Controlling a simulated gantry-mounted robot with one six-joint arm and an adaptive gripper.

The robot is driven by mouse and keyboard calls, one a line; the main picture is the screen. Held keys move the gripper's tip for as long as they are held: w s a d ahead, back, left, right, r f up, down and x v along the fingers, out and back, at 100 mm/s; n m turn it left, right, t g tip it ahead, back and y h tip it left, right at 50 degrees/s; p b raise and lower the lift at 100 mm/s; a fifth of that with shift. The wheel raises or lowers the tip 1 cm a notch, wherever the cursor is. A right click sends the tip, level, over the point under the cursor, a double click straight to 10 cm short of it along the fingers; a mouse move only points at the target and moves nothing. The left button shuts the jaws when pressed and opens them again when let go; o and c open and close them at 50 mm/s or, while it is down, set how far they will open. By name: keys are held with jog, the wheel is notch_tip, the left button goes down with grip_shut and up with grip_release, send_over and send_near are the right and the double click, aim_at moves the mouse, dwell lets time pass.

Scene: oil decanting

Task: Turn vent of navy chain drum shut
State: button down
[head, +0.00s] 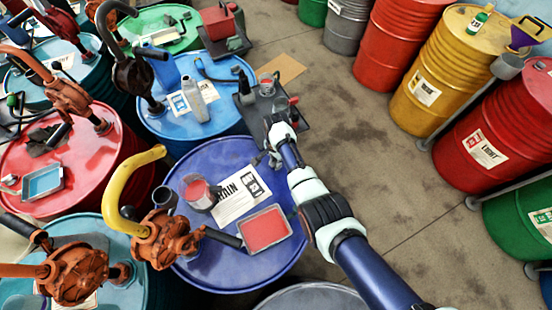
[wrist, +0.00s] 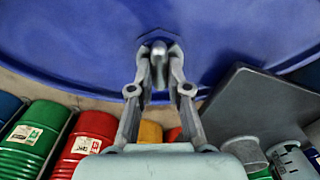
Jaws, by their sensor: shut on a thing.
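The navy chain drum (head: 221,163) stands at the centre of the head view, its label sheet (head: 240,200) on the lid. In the wrist view its navy lid (wrist: 75,45) fills the top. My gripper (head: 266,160) is at the drum's far right edge. In the wrist view my gripper (wrist: 159,82) is shut on the vent (wrist: 158,60), a small grey handle upright between the fingertips. The vent is hard to make out in the head view behind my gripper.
On the lid are an open can of red liquid (head: 199,193), a tray of red liquid (head: 265,230) and an orange pump (head: 165,238) with a yellow spout. A dark stand (head: 290,141) lies beyond my gripper. Open floor (head: 390,190) is to the right.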

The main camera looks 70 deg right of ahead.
dwell(0.3)
jog(key=c, duration=1.1)
grip_release()
notch_tip(320, 180, up, 12)
jog(key=shift+r, duration=0.1)
